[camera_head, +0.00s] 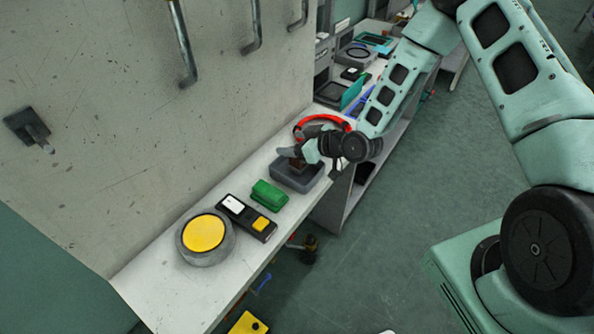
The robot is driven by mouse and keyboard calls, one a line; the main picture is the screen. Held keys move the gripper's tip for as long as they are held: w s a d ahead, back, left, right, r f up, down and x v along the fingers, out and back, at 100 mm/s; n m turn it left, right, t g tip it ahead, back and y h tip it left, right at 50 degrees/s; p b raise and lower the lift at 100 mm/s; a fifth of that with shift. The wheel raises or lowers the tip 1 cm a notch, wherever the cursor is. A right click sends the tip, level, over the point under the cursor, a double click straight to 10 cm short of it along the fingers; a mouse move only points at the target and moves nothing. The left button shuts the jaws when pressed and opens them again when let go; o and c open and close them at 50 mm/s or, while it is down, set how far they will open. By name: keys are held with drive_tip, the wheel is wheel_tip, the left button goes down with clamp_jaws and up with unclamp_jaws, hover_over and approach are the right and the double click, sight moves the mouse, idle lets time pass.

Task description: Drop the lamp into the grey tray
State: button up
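The grey tray (297,184) is a small dark grey open box on the white bench. My gripper (296,154) is right above it, close to its rim. A small brown thing (297,164) shows between the gripper and the tray. I cannot tell whether it is held or lies in the tray. The fingers are small and partly hidden, so I cannot tell whether they are open. I cannot make out for sure which thing is the lamp; the brown thing is too small to name.
Nearer on the bench (172,304) are a green block (269,194), a black box with white and yellow buttons (246,217), and a round grey unit with a yellow top (204,234). A red ring (322,123) is behind my gripper. A wall (140,130) borders the bench's left.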

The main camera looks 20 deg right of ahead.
drive_tip(key=p+v, duration=0.2)
drive_tip(key=v, duration=1.5)
drive_tip(key=shift+s, duration=0.15)
drive_tip(key=shift+d+r, duration=0.15)
drive_tip(key=s+a+r+n+g+h+b, duration=0.1)
drive_tip(key=s+a+r+g+h, duration=0.1)
drive_tip(key=a+g, duration=0.15)
drive_tip(key=s+a+r+n+g+h+b, duration=0.1)
drive_tip(key=s+a+g+h+b, duration=0.15)
drive_tip(key=a, duration=0.25)
drive_tip(key=s+a+r+g+h, duration=0.1)
drive_tip(key=s+a+r+g, duration=0.1)
drive_tip(key=s, duration=0.7)
drive_tip(key=s+a+r+m+g+h, duration=0.1)
drive_tip(key=s+a+r+g, duration=0.1)
drive_tip(key=s+a+r, duration=0.2)
drive_tip(key=s+r+b, duration=0.1)
drive_tip(key=s+r, duration=0.1)
drive_tip(key=s, duration=0.2)
drive_tip(key=shift+s+r, duration=0.3)
drive_tip(key=shift+s, duration=0.1)
